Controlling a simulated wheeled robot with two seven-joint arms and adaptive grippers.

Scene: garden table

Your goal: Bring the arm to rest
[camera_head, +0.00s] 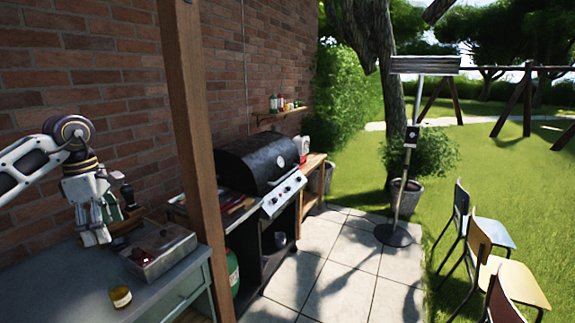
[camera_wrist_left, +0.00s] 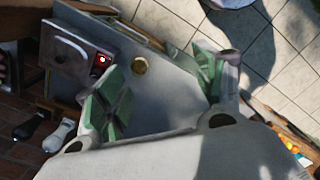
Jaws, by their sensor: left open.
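My left arm comes in from the left in the head view, in front of the brick wall. My left gripper (camera_head: 97,232) points down above the left part of the grey side table (camera_head: 80,285). In the left wrist view its two green-padded fingers (camera_wrist_left: 160,88) are spread apart with nothing held between them. My right arm and right gripper are not in view.
A metal tray (camera_head: 168,259) with dark red items stands right of the gripper. A small yellow jar (camera_head: 120,297) stands near the table front. A wooden post (camera_head: 190,130) rises beside the table. A black grill (camera_head: 258,160) is farther off; chairs (camera_head: 515,283) stand at right.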

